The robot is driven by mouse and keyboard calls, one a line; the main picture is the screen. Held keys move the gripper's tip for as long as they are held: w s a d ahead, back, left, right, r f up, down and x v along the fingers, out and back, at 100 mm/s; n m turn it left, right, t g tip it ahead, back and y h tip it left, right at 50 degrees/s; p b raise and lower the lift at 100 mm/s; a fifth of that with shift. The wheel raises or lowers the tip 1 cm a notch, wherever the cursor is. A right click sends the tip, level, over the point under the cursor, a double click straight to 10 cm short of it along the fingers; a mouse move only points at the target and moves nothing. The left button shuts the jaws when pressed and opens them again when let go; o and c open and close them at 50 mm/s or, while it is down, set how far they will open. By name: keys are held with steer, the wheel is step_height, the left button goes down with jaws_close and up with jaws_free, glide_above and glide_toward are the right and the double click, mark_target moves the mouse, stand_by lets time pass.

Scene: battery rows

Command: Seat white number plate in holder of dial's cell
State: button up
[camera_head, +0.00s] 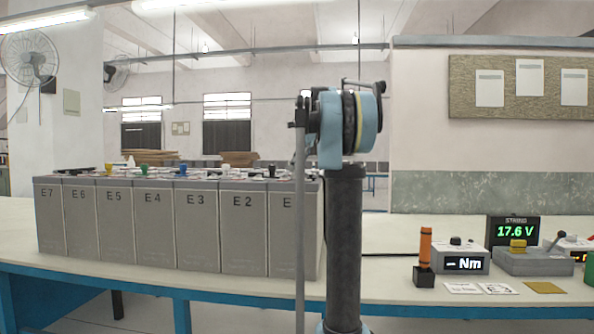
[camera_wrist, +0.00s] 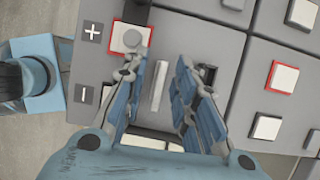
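Two small white plates with dark markings lie on the bench in the head view, a left one (camera_head: 462,288) and a right one (camera_head: 497,289). Their markings are too small to read. The grey cells (camera_head: 154,230) stand in a row, labelled E7 at left towards E2. In the wrist view my gripper (camera_wrist: 162,65) is over a grey cell top (camera_wrist: 200,35) with plus and minus marks. Its blue fingers are apart. A narrow pale bar (camera_wrist: 158,87) shows between them, touching neither; I cannot tell if it is a plate or holder. No dial is clearly identifiable.
A meter reading "– Nm" (camera_head: 463,264), a "17.6 V" display (camera_head: 512,231), an orange-handled tool (camera_head: 425,248) and a yellow plate (camera_head: 545,287) are on the right of the bench. Red-framed white squares (camera_wrist: 284,77) are on cell tops. My arm hides part of the rightmost cell.

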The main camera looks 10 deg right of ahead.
steer(key=shift+o, duration=0.5)
steer(key=v, duration=1.1)
steer(key=shift+r, duration=0.3)
steer(key=w+v, duration=0.1)
steer(key=v, duration=0.4)
steer(key=x, duration=0.7)
steer(key=s+x, duration=0.1)
steer(key=x, duration=0.3)
steer(key=shift+a+f, duration=0.2)
steer(key=shift+a, duration=0.05)
steer(key=shift+d+x, duration=0.2)
steer(key=shift+x, duration=1.1)
steer(key=shift+d+x, duration=0.2)
steer(key=shift+x, duration=1.1)
steer(key=shift+f, duration=0.15)
jaws_close()
